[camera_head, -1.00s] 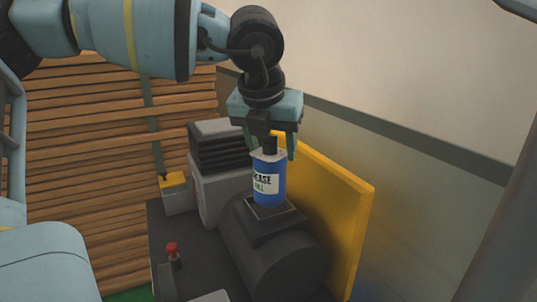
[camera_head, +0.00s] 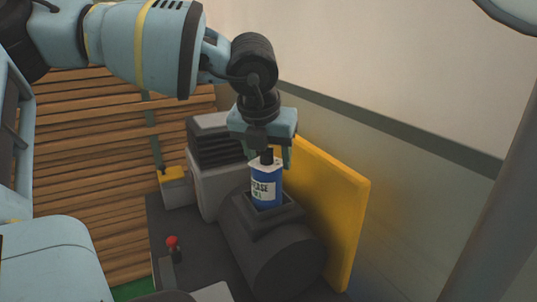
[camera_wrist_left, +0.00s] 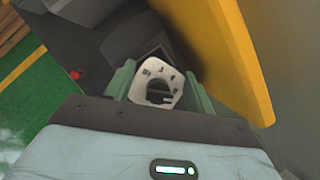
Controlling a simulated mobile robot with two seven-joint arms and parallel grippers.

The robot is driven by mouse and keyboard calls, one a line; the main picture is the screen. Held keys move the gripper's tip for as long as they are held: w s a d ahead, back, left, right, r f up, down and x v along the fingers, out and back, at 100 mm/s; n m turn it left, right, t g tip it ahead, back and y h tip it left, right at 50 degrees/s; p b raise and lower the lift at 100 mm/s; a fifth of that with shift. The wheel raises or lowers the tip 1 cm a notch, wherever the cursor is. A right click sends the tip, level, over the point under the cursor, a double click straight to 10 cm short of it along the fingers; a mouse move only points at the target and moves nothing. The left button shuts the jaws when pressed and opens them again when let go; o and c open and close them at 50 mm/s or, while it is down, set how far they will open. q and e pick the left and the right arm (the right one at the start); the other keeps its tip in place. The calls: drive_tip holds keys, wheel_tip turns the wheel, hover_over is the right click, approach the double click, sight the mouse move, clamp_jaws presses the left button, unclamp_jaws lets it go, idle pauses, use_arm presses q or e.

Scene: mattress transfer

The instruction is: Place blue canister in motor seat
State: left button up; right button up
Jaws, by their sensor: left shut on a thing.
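The blue canister (camera_head: 265,186) has a white label reading "GREASE" and a dark cap. It stands nearly upright, with its lower end inside the square opening of the dark motor seat (camera_head: 285,219). How deep it sits is hidden by the rim. My left gripper (camera_head: 267,152) is above it, shut on its top. In the left wrist view the canister's white top (camera_wrist_left: 158,84) shows between the green fingers of my left gripper (camera_wrist_left: 158,88), with the dark seat behind it. My right gripper is not in view.
A yellow panel (camera_head: 335,210) stands close on the right of the motor. A grey ribbed box (camera_head: 215,160) and a small yellow-topped box (camera_head: 173,182) stand behind and left. A red-topped lever (camera_head: 173,243) rises at the front left.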

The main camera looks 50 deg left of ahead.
use_arm(q)
drive_tip(key=o, duration=1.6)
drive_tip(key=shift+f, duration=0.1)
drive_tip(key=shift+r+p, duration=0.3)
drive_tip(key=shift+r, duration=0.15)
drive_tip(key=v, duration=1.1)
drive_tip(key=shift+s+d+r, duration=0.1)
drive_tip(key=shift+s+r, duration=0.1)
drive_tip(key=shift+s, duration=0.05)
